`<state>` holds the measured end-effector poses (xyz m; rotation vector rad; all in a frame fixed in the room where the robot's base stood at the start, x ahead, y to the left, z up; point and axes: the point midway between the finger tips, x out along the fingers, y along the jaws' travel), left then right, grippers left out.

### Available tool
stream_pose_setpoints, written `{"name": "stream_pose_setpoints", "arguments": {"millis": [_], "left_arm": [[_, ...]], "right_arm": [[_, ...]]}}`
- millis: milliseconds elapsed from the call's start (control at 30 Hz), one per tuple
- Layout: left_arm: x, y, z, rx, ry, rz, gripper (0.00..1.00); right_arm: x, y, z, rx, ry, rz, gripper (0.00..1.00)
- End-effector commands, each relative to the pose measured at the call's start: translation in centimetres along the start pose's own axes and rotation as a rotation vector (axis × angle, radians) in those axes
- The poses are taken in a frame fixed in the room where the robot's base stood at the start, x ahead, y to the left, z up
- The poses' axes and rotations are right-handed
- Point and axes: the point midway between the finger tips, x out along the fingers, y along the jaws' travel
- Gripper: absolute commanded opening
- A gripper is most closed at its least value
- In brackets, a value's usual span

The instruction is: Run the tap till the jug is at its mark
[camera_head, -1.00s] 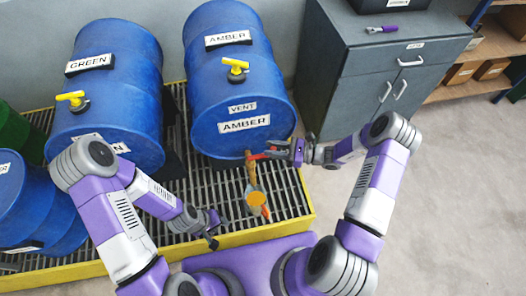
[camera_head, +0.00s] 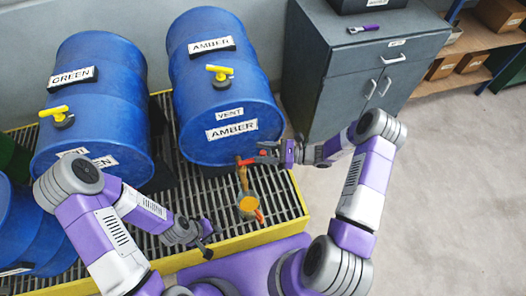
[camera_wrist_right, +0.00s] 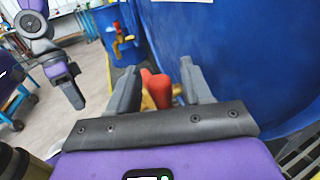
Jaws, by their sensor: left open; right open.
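The blue AMBER drum (camera_head: 228,90) lies on its side with a tap (camera_head: 240,162) low on its front; the tap has a red lever (camera_head: 250,160). An amber-brown stream seems to run down from the tap into the jug (camera_head: 248,206), which shows amber liquid from above and has an orange-red part at its side. Its mark cannot be made out. My right gripper (camera_head: 266,154) is at the lever. In the right wrist view the red lever (camera_wrist_right: 155,86) stands between the open fingers. My left gripper (camera_head: 208,238) is open and empty, left of the jug.
A blue GREEN drum (camera_head: 92,100) lies to the left on the same yellow-edged grating (camera_head: 285,212). Yellow valves (camera_head: 219,76) sit on top of the drums. A grey cabinet (camera_head: 350,60) stands at the back right. The floor at the right is clear.

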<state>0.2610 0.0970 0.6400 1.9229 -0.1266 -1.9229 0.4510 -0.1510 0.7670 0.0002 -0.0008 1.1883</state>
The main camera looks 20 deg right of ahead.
Motion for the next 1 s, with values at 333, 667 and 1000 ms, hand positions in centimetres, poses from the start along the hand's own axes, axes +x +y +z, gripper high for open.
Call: {"name": "stream_pose_setpoints", "arguments": {"millis": [333,667,1000], "left_arm": [[-0.7,0.3,0.0,0.0,0.0,0.0,0.43],[-0.8,0.3,0.0,0.0,0.0,0.0,0.43],[-0.8,0.3,0.0,0.0,0.0,0.0,0.43]], "right_arm": [[-5.5,-0.1,0.1,-0.002,0.003,-0.005,0.49],[-7.4,0.0,0.0,0.0,0.001,-0.002,0.49],[-7.3,0.0,0.0,0.0,0.001,-0.002,0.49]]}}
